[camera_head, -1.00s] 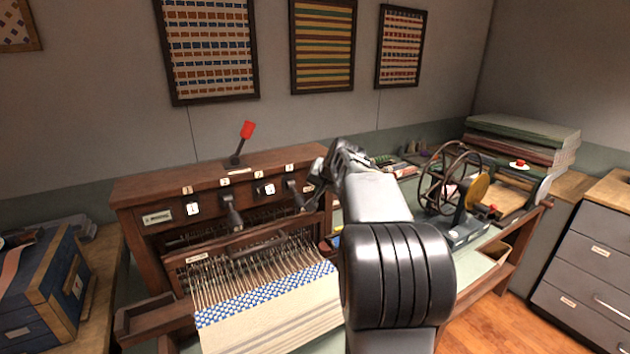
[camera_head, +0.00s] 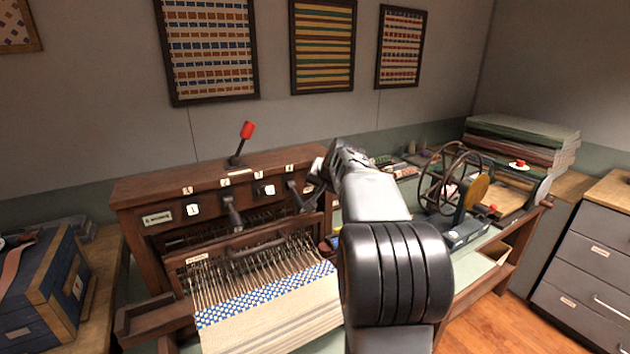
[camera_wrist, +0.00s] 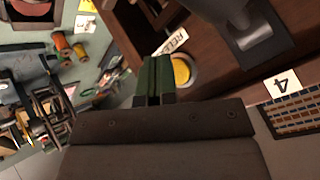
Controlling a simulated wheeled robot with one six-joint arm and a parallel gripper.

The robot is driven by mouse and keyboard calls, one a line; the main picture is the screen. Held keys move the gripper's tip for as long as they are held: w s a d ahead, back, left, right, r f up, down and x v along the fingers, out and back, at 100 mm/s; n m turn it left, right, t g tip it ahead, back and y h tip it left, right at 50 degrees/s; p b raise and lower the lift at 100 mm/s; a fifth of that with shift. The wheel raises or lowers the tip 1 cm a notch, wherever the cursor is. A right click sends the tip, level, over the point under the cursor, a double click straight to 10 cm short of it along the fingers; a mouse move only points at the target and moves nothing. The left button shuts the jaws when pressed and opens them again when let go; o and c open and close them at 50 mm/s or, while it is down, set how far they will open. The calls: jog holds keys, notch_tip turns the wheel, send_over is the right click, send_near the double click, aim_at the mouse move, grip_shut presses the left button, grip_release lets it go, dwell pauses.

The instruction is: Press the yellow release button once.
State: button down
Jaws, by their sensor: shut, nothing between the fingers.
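The round yellow release button (camera_wrist: 181,72) sits in a pale ring on the brown wooden panel, below a white label (camera_wrist: 170,40) with partly covered lettering. My gripper (camera_wrist: 153,62) shows in the wrist view as two green fingers pressed together, shut and empty. Its fingertips are just left of the button and overlap the ring's left edge in the picture; I cannot tell whether they touch it. In the head view my arm reaches to the right end of the loom's panel (camera_head: 157,190), and I cannot make out the button there.
A dark lever (camera_wrist: 246,30) stands close to the right of the button, with a "4" plate (camera_wrist: 283,84) nearby. A red-tipped lever (camera_head: 247,131) rises from the loom top. A wheeled winder (camera_head: 455,190) stands on the table at right.

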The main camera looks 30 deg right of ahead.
jog(key=shift+w, duration=0.25)
jog(key=shift+w+p, duration=0.35)
jog(key=shift+w, duration=0.15)
dwell(0.8)
jog(key=shift+s, duration=0.2)
jog(key=shift+s+f+b, duration=0.1)
jog(key=shift+s+b, duration=0.1)
jog(key=shift+b, duration=0.2)
jog(key=shift+s, duration=0.5)
jog(key=shift+b, duration=0.35)
jog(key=shift+s+a+b, duration=0.15)
jog(key=shift+s+b, duration=1.35)
jog(key=shift+s, duration=1)
